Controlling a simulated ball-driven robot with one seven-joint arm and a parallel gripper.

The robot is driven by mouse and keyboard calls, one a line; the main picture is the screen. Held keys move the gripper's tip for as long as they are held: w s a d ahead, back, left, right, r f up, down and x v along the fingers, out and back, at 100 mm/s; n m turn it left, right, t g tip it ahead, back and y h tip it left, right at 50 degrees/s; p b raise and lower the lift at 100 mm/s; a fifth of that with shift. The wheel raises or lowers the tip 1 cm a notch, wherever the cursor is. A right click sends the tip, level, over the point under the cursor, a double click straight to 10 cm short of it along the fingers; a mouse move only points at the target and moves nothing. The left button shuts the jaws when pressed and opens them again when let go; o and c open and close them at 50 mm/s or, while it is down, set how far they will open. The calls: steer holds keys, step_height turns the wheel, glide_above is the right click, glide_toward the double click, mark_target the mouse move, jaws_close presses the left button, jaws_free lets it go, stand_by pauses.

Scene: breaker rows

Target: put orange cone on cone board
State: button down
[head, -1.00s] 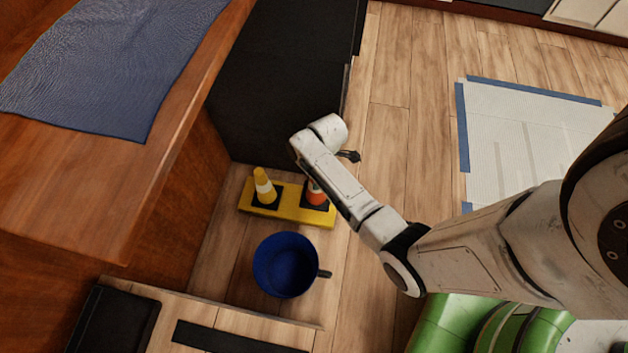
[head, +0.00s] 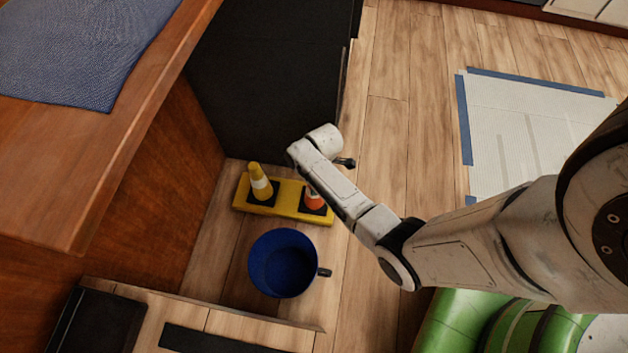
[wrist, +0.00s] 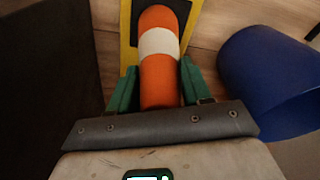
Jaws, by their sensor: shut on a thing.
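The orange cone (head: 314,201), with a white band and a dark square base, is at the right end of the yellow cone board (head: 288,211). My arm partly covers it in the head view. The cone (wrist: 159,75) fills the space between the green fingers of my gripper (wrist: 158,82) in the wrist view; the gripper is shut on it. The yellow board (wrist: 127,30) shows behind it. I cannot tell whether the base touches the board. A yellow cone (head: 260,183) stands on the board's left end. In the head view my fingers are hidden.
A blue bucket (head: 283,263) stands just in front of the board and also shows in the wrist view (wrist: 265,75). A dark cabinet (head: 265,90) rises behind the board. A wooden counter (head: 130,130) is at left. Open floor lies to the right.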

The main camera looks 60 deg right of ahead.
steer(key=shift+c, duration=2.4)
jaws_free()
steer(key=r+p, duration=0.2)
steer(key=r, duration=0.2)
steer(key=r+p, duration=0.2)
steer(key=r, duration=0.2)
steer(key=s+d+r+p, duration=0.1)
steer(key=r+p, duration=0.1)
steer(key=r, duration=0.1)
steer(key=shift+r, duration=0.4)
steer(key=s+a+r+m+h, duration=0.1)
steer(key=s+a+r+m, duration=0.7)
steer(key=s+a+r, duration=0.4)
steer(key=shift+s+r+m, duration=0.4)
steer(key=shift+s+r, duration=0.1)
steer(key=shift+r, duration=0.45)
steer(key=shift+a, duration=0.1)
step_height(320, 180, up, 29)
steer(key=p, duration=3)
steer(key=shift+r, duration=0.2)
